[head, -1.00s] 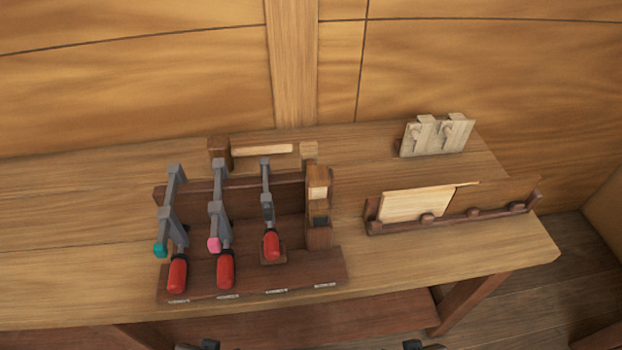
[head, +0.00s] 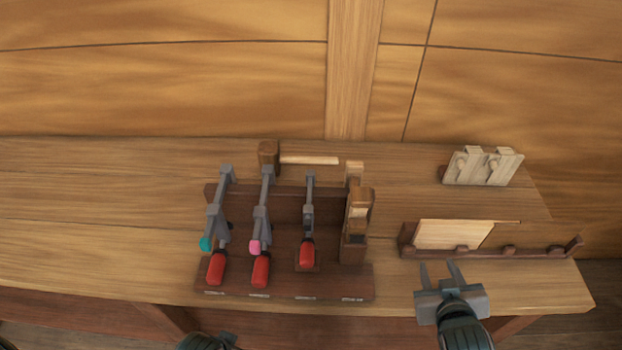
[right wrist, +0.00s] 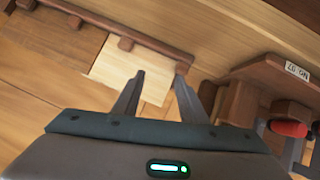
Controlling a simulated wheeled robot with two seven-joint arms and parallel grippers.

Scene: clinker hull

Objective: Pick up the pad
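The pad, as far as I can tell, is the pale flat wooden piece (head: 446,234) leaning in a dark low rack (head: 540,249) on the right of the bench. It also shows in the right wrist view (right wrist: 118,65), partly behind a fingertip. My right gripper (head: 438,267) is open and empty, just in front of the rack and below the pad in the head view. Its two fingers (right wrist: 162,72) stand apart and point toward the pad. Only a dark part of my left arm shows at the bottom edge; its fingers are not in view.
A dark clamp stand (head: 290,283) with several red-handled clamps is left of the rack. A wooden post (head: 357,220) stands at its right end. A pale holder with pegs (head: 482,168) stands behind the rack. The bench (head: 90,200) is clear at left.

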